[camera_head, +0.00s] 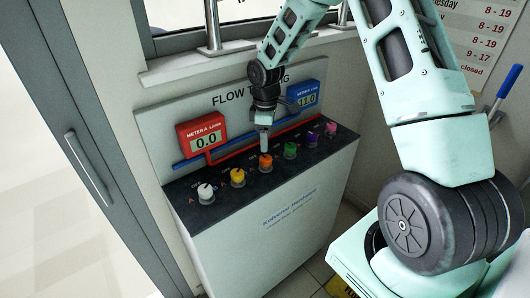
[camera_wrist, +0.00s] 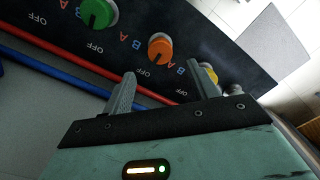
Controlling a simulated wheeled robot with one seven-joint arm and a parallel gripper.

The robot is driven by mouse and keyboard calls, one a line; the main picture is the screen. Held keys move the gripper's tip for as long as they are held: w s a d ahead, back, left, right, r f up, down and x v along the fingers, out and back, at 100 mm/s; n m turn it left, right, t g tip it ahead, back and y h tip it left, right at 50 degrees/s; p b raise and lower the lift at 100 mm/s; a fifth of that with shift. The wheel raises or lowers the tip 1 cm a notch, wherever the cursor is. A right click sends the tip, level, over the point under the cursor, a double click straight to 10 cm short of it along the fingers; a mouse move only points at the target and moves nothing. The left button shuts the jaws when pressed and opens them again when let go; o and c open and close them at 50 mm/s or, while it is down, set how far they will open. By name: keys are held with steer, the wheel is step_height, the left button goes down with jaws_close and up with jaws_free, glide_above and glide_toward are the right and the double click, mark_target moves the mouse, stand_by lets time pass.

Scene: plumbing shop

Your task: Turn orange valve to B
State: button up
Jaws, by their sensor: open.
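The orange valve (camera_head: 265,161) is a round knob in the row on the dark panel top. In the wrist view the orange valve (camera_wrist: 160,50) has a dark pointer mark that seems to lie toward its OFF label; letters A and B are printed near it. My gripper (camera_head: 264,148) is directly above the orange valve, pointing down. In the wrist view my gripper (camera_wrist: 168,82) has its fingers apart with nothing between them, and the orange knob shows just beyond the gap. Whether a finger touches the knob cannot be told.
Close neighbours are the green valve (camera_head: 290,149) and yellow valve (camera_head: 237,177). A white valve (camera_head: 205,194) and purple ones stand farther along. Red METER A (camera_head: 203,138) reads 0.0; blue METER B (camera_head: 306,97) reads 11.0. Red and blue pipes run behind the row.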

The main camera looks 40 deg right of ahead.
mark_target(266, 158)
step_height(266, 158, down, 7)
steer(key=shift+f+p, duration=0.1)
steer(key=shift+p, duration=0.5)
steer(key=c, duration=1)
